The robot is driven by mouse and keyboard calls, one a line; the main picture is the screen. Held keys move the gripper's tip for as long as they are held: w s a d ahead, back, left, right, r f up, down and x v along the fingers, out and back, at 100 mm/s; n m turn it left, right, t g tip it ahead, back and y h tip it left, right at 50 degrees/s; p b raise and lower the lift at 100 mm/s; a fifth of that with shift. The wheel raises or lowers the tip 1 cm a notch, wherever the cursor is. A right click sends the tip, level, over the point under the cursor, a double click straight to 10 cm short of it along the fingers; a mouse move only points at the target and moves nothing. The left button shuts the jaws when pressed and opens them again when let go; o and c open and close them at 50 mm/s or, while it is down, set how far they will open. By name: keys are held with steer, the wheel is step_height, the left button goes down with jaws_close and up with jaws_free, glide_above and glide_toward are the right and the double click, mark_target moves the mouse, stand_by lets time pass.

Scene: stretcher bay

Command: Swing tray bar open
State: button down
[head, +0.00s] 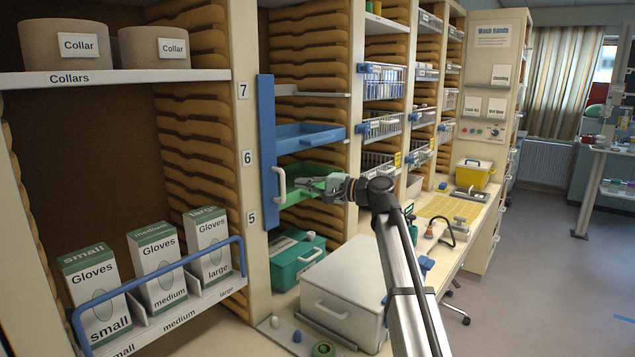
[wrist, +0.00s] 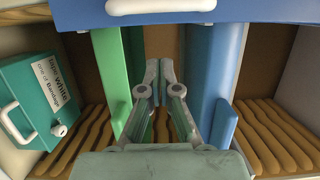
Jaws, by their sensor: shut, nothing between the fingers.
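The tray bar (head: 267,150) is a blue upright bar at the left edge of the tray bay in the head view. A white handle (head: 279,186) is fixed to its lower part. In the wrist view, the bar (wrist: 240,9) runs sideways across the top, its handle (wrist: 160,6) cut off by the frame edge. My gripper (head: 303,182) is shut and empty, at the green tray and to the right of the handle. In the wrist view, its fingertips (wrist: 166,70) lie below the bar, between the green and blue trays. I see no contact with the bar.
The blue tray (head: 308,135) is above my gripper; the green tray (head: 310,172) is around its level. A teal box (head: 298,258) and a grey lidded box (head: 345,290) stand below. Glove boxes (head: 158,265) stand left behind a blue rail (head: 150,280).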

mark_target(277, 184)
steer(key=s+a+p, duration=0.2)
steer(key=a, duration=0.1)
steer(key=shift+s+a, duration=0.2)
steer(key=shift+s, duration=0.1)
steer(key=shift+s+d+t, duration=0.15)
steer(key=shift+d+t, duration=0.05)
steer(key=shift+t, duration=0.1)
